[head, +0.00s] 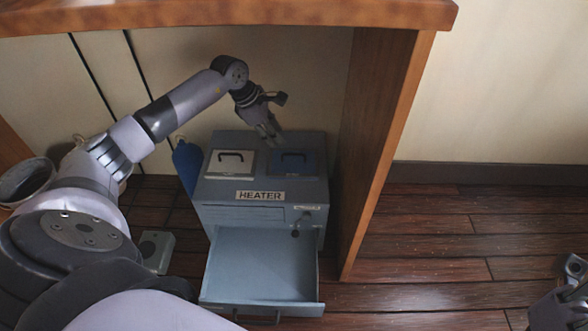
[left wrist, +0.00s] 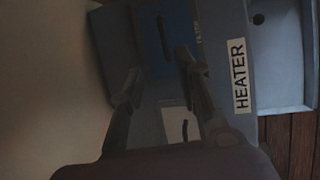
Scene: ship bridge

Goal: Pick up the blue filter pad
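The blue filter pad (head: 293,162) appears to be the flat blue square with a dark handle, on the right of the grey-blue heater's top (head: 262,184). In the left wrist view the blue pad (left wrist: 151,35) lies beyond the fingertips, beside a small label that seems to read "FILTER". My left gripper (head: 271,132) is above the heater's back edge, near the gap between the blue pad and a white pad. Its fingers (left wrist: 160,68) are apart with nothing between them. Part of my right gripper (head: 568,268) shows at the lower right edge; its fingers are unclear.
The white pad (head: 231,163) with a dark handle lies left of the blue one. The heater's front drawer (head: 263,265) is pulled open. A blue item (head: 187,163) is at the heater's left side. A wooden desk top (head: 230,13) overhangs; its side panel (head: 378,140) stands close on the right.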

